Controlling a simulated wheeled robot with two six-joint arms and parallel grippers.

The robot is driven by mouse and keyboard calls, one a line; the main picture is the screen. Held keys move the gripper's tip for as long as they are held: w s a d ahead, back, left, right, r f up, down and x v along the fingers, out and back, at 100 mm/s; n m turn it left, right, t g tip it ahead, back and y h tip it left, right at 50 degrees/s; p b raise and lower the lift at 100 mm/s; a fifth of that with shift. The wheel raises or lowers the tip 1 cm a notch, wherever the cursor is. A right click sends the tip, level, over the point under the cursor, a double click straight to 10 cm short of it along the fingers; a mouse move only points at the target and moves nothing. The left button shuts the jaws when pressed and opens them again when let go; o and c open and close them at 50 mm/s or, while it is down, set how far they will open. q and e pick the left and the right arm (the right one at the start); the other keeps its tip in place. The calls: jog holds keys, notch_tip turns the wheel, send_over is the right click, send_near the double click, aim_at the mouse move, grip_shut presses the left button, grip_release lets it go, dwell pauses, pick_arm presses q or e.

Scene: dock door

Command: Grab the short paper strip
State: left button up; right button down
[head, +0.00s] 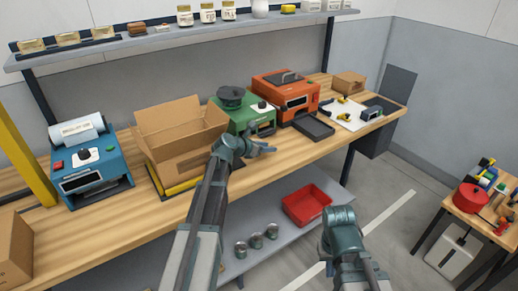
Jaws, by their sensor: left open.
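I cannot make out a short paper strip for certain. The green machine (238,117) stands at the middle of the bench, with a dark round part on top and a slot in its front. My left gripper (264,149) is open, in front of and below the green machine, near the bench's front edge. I see nothing held in it. The blue machine (115,166) at the left carries a white roll (78,131) and has a dark front slot. The orange machine (273,88) stands right of the green one. My right arm shows at the lower right; its fingers are not visible.
An open cardboard box (185,163) stands between the blue and green machines. A black tray (313,127) lies before the orange machine. A red bin (307,205) and several cans sit on the lower shelf (215,262). A shelf with jars runs above the wooden bench (170,210).

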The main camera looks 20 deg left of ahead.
pick_arm(q)
jog(key=shift+r, duration=0.1)
jog(key=shift+c, duration=0.3)
grip_shut()
jog(key=shift+d+r+p, duration=0.15)
jog(key=shift+r+p, duration=0.35)
jog(key=shift+p, duration=0.1)
notch_tip(320, 180, up, 6)
jog(key=p, duration=0.6)
jog(key=w+d, duration=0.2)
jog(key=d, duration=0.7)
jog(key=w+d, duration=0.2)
jog(key=d, duration=0.8)
jog(key=shift+w, duration=0.15)
